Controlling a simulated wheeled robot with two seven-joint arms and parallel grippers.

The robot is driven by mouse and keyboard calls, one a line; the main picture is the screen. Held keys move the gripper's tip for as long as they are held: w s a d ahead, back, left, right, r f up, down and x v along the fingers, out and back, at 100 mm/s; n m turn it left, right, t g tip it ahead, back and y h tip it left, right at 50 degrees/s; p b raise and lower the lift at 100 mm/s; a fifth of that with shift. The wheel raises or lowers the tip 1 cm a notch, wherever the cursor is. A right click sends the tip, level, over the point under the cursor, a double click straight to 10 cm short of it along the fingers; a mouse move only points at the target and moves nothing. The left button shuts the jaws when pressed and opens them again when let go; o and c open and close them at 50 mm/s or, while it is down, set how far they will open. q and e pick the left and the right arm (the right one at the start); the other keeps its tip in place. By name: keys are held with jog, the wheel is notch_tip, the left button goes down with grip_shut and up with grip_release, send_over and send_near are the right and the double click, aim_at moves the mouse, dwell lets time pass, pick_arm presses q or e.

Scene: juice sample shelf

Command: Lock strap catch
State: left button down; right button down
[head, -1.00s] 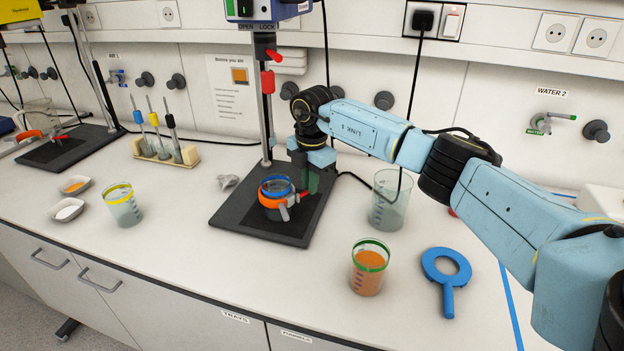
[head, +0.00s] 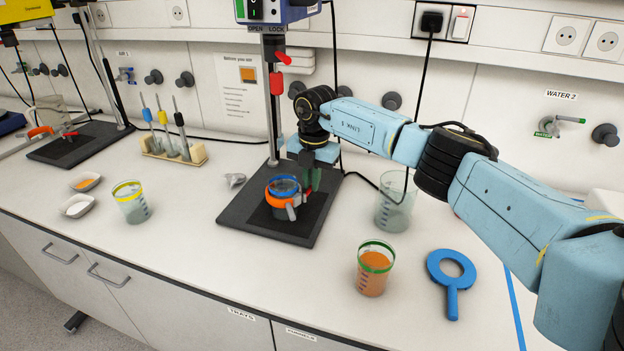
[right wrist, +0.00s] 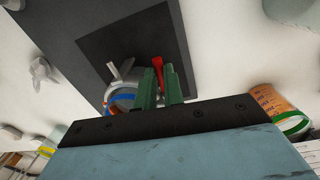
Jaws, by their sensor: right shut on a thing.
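A blue-rimmed beaker (head: 284,183) stands on the dark base plate (head: 240,219) of the middle stand, with an orange strap (head: 276,200) around it. A grey catch piece (head: 292,212) shows at the strap's front right. My right gripper (head: 312,182) is low at the beaker's right side. In the right wrist view its green fingers (right wrist: 160,90) are shut on a red lever (right wrist: 158,70), beside the blue-banded beaker (right wrist: 122,98). My left gripper is not in view.
A yellow-rimmed beaker (head: 131,203), two dishes and a probe rack (head: 172,152) are left. The counter front is mostly clear.

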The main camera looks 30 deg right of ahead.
jog(key=shift+r, duration=0.1)
jog(key=c, duration=1.5)
grip_release()
jog(key=shift+s, duration=0.1)
